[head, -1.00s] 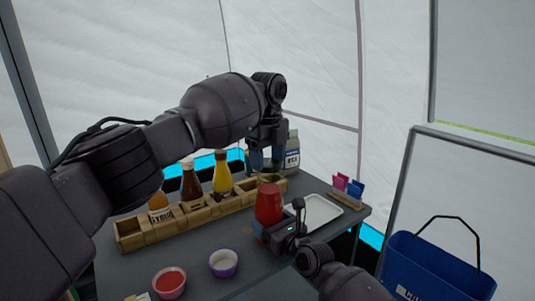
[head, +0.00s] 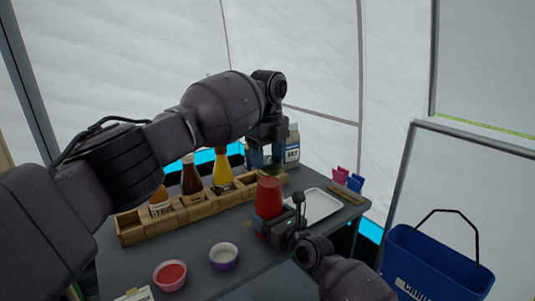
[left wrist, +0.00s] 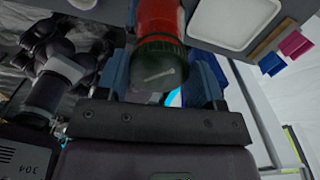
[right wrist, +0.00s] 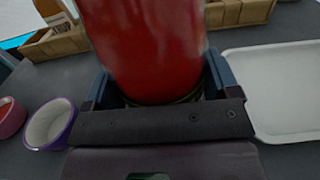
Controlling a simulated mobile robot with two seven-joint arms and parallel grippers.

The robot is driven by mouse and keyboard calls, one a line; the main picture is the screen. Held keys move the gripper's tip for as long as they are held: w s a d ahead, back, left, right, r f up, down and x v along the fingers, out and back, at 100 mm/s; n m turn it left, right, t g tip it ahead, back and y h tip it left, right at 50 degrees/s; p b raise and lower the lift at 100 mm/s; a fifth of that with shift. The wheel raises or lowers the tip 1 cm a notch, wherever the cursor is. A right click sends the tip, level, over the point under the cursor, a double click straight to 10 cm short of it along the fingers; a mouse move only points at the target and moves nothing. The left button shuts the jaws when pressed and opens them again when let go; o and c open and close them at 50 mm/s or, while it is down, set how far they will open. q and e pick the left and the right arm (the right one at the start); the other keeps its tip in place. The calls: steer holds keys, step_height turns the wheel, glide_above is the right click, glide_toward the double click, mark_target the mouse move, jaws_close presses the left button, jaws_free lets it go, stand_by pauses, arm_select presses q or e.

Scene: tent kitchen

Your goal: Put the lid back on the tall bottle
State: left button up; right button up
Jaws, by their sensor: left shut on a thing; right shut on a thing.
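The tall red bottle (head: 268,196) stands near the middle of the table in the head view. My right gripper (head: 268,231) is shut on it low down; the right wrist view shows the red body (right wrist: 145,45) between the fingers (right wrist: 160,88). My left gripper (head: 268,158) is above the bottle, shut on a dark green lid (head: 270,173). In the left wrist view the lid (left wrist: 160,60) is between the fingers (left wrist: 163,80), with the red bottle (left wrist: 160,17) right behind it, roughly in line. I cannot tell whether lid and bottle touch.
A wooden crate (head: 130,232) with sauce bottles runs along the back. A white tray (head: 322,207) is to the right, with pink and blue clips (head: 347,180) beyond. A red-filled bowl (head: 170,276) and a purple-white bowl (head: 223,256) are in front. A blue bucket (head: 435,268) is at right.

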arm_select(q)
steer(key=shift+f, duration=0.3)
arm_select(e)
steer(key=c, duration=0.5)
arm_select(q)
steer(key=m, duration=0.6)
steer(key=shift+d+m, duration=0.2)
steer(key=shift+m, duration=0.1)
arm_select(e)
steer(key=shift+o, duration=0.2)
arm_select(q)
steer(key=m, duration=0.6)
steer(key=shift+d, duration=0.1)
steer(key=o, duration=0.9)
steer(key=shift+r, duration=0.1)
steer(key=shift+r, duration=2.1)
